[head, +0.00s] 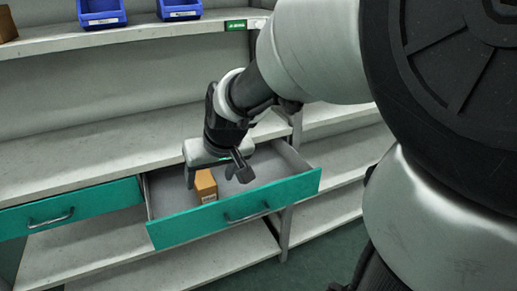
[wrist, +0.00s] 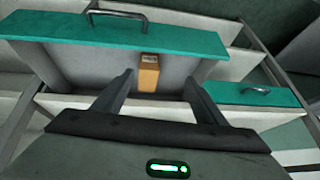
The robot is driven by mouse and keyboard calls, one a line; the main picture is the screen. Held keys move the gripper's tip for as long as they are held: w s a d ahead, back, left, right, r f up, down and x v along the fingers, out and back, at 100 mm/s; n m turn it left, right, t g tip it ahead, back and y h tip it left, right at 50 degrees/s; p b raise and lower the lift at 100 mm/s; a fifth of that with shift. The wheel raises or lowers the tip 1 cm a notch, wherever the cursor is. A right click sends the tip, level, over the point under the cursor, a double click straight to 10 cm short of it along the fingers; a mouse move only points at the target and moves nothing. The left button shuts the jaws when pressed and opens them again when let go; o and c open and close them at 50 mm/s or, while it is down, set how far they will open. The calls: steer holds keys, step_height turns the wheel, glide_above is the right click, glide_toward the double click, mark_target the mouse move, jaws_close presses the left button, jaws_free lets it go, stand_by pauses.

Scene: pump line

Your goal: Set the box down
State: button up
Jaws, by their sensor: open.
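The box (head: 206,185) is a small orange-brown carton with a pale label. It is inside the open drawer (head: 164,232), near the drawer's green front. In the wrist view the box (wrist: 148,73) stands beyond and between my fingertips, close to the inner face of the drawer front (wrist: 60,27). My gripper (head: 212,174) is over the drawer with its fingers spread apart. The wrist view shows my gripper (wrist: 158,80) open, with a gap on both sides of the box. The box's lower end is partly hidden by the drawer front in the head view.
A shut green drawer (head: 75,207) sits to the left of the open one. Blue bins (head: 102,13) stand on the upper shelf (head: 60,40), with a brown box (head: 7,24) at its left end. Lower shelves (head: 110,240) look bare. The drawer floor around the box looks clear.

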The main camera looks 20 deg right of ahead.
steer(key=s+r, duration=0.3)
steer(key=s, duration=0.5)
steer(key=s+d+r+h, duration=0.1)
steer(key=s+r, duration=0.2)
steer(key=s, duration=0.6)
